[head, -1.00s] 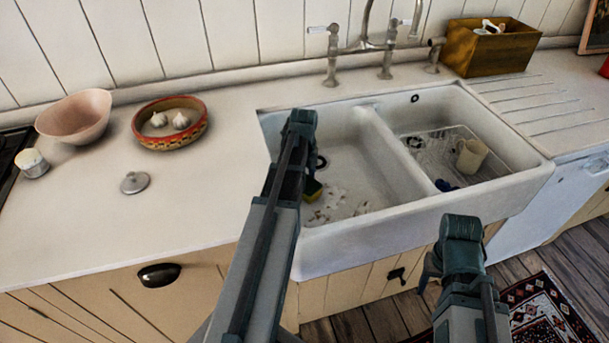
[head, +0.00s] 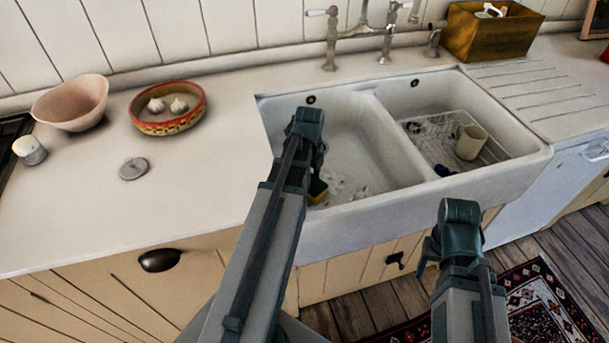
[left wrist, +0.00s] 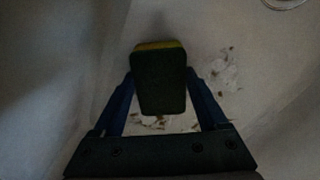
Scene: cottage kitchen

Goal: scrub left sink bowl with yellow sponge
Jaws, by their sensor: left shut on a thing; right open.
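The white double sink has a left bowl (head: 345,132) with pale and brown residue (head: 345,192) on its floor. My left arm reaches over the left bowl. My left gripper (left wrist: 160,90) is shut on the yellow sponge (left wrist: 158,80), whose dark green side faces the wrist camera and whose yellow edge shows at the far end. In the head view the sponge (head: 317,190) is partly hidden by my left arm, low in the bowl. I cannot tell whether it touches the floor. My right gripper (head: 440,265) is open and empty in front of the sink.
The right bowl holds a wire rack (head: 490,148) and a cream mug (head: 469,142). A bridge tap (head: 360,32) stands behind the sink. On the left counter are a pink bowl (head: 70,103), a patterned bowl with garlic (head: 165,128) and a grey lid (head: 133,169). A wooden box (head: 490,35) stands back right.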

